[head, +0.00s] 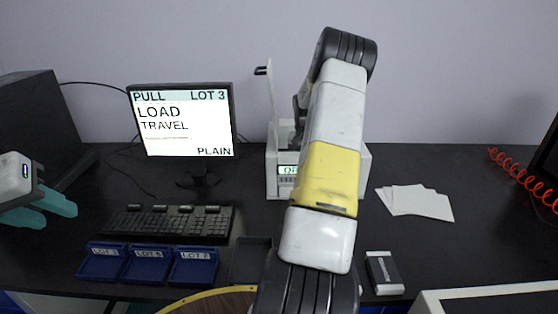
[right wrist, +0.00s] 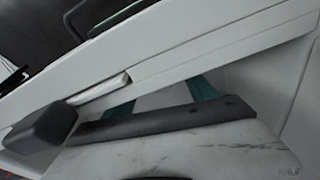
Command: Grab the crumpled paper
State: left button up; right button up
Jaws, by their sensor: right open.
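I cannot make out a crumpled paper in either view. My left gripper (head: 48,210) is at the left edge of the head view, empty, with its teal fingers apart, over the left side of the desk. My right arm reaches across the middle of the head view to the white rheometer (head: 364,165), and its gripper is hidden there behind the arm. In the right wrist view my right gripper (right wrist: 162,98) has its teal fingers apart. A pale surface shows between them; I cannot tell whether it is paper or part of the machine.
The monitor (head: 183,120) reads "LOAD TRAVEL", "LOT 3" and "PLAIN". A keyboard (head: 170,221) and blue lot trays (head: 148,264) are in front of it. Flat white sheets (head: 415,202) lie right of the rheometer. A small grey-and-white box (head: 384,273) sits near the front edge.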

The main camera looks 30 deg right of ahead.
jog(key=c, duration=1.4)
jog(key=shift+r, duration=0.15)
